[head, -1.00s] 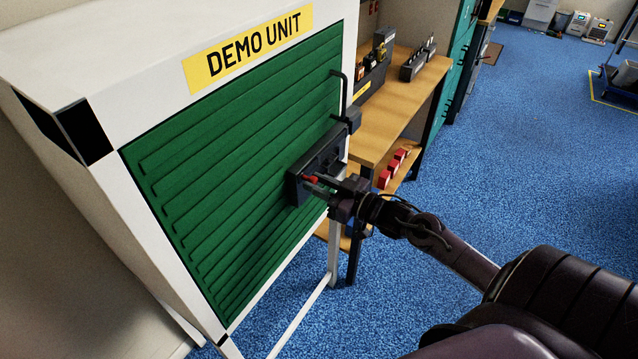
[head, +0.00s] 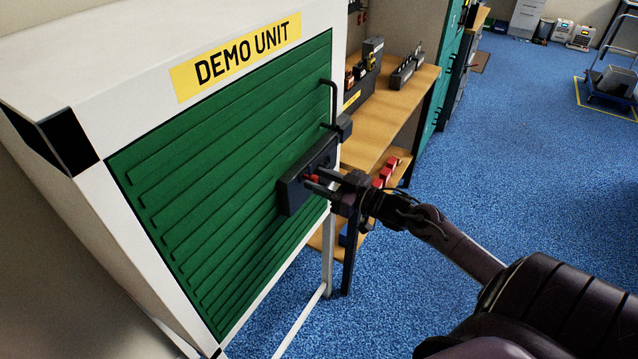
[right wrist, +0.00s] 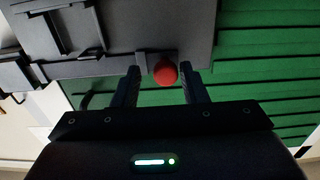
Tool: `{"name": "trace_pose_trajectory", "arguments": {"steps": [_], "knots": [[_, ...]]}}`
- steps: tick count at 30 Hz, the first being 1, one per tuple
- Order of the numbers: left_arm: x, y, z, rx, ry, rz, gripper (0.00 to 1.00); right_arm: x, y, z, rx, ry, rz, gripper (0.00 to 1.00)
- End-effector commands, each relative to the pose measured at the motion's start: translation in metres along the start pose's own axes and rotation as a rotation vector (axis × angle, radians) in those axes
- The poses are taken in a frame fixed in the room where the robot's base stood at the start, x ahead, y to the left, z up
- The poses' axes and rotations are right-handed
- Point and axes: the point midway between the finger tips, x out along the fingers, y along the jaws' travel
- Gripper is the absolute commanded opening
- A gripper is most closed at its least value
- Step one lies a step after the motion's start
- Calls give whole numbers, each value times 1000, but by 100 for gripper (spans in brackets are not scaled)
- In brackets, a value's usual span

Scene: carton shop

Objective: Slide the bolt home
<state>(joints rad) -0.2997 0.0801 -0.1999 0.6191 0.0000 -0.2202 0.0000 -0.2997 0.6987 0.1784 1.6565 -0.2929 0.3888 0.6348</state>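The bolt has a small red knob (head: 315,178) on a dark plate (head: 291,197) mounted on the right side of the green shutter door. In the right wrist view the knob (right wrist: 165,73) stands between the two fingers, with a gap showing on both sides. My right gripper (head: 310,181) is open around the knob. Its fingers (right wrist: 163,88) point at the plate. The far part of the bolt is partly hidden in the head view, so how far it reaches is hard to see. My left gripper is not in view.
The white cabinet frame (head: 88,205) carries a yellow DEMO UNIT sign (head: 237,59). A black bar handle (head: 334,98) is above the bolt plate. A wooden bench (head: 385,110) with tools and red items (head: 385,173) stands close behind.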

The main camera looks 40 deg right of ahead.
Motion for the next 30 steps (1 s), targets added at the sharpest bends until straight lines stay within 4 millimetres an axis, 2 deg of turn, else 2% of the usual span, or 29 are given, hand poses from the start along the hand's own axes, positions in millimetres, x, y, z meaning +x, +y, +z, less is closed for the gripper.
{"name": "trace_pose_trajectory", "arguments": {"steps": [11,14,24,30], "knots": [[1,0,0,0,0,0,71,-3,-2,2,2,-2,-4,44],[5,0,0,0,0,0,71,-12,-2,4,3,-4,-3,44],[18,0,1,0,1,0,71,-63,-1,4,3,-3,-3,44],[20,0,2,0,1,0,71,-77,0,2,2,-1,-2,44]]}}
